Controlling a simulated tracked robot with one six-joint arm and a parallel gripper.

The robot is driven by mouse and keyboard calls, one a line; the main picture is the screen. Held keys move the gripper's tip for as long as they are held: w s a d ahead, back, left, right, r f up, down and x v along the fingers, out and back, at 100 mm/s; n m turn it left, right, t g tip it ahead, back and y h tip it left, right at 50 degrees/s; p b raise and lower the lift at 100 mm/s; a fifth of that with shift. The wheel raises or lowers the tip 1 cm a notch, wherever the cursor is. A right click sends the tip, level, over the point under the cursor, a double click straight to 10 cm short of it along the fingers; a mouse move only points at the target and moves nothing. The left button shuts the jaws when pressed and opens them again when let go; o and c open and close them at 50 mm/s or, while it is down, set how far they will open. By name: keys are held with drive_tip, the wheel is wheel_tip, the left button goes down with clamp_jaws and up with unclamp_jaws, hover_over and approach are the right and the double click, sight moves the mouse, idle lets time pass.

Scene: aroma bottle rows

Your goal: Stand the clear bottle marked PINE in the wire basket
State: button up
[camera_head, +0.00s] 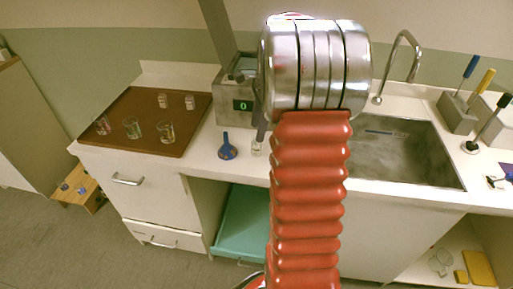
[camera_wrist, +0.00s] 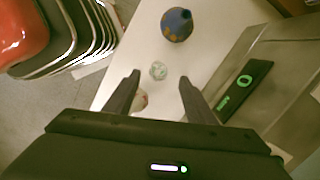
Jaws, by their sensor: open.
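A small clear bottle (camera_head: 257,147) stands on the white counter beside the blue funnel, partly behind my arm. The wrist view shows a small clear round thing (camera_wrist: 158,70), seemingly this bottle from above, between my fingertips in the picture. No PINE mark is readable. My gripper (camera_wrist: 159,77) is open and empty, pointing down at the counter; its height above the bottle is unclear. In the head view it is mostly hidden by my arm. A round wire thing (camera_head: 440,262), perhaps the wire basket, sits on the low shelf at right.
The blue funnel-shaped thing (camera_head: 227,148) stands close left of the bottle. A brown tray (camera_head: 135,97) holds several glass vessels. A grey box with a green "0" display (camera_head: 243,105) stands behind. The sink (camera_head: 400,155) lies right, with a tool block (camera_head: 457,112) beyond.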

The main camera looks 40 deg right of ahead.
drive_tip(key=shift+w+a+f, duration=0.1)
drive_tip(key=shift+a+f, duration=0.1)
drive_tip(key=shift+f, duration=1.1)
drive_tip(key=shift+w+a+f, duration=0.1)
drive_tip(key=shift+a+f, duration=0.05)
drive_tip(key=shift+f, duration=1.1)
drive_tip(key=shift+c, duration=0.6)
drive_tip(key=c, duration=1.1)
drive_tip(key=shift+r, duration=0.1)
wheel_tip(320, 180, up, 10)
drive_tip(key=shift+f, duration=0.1)
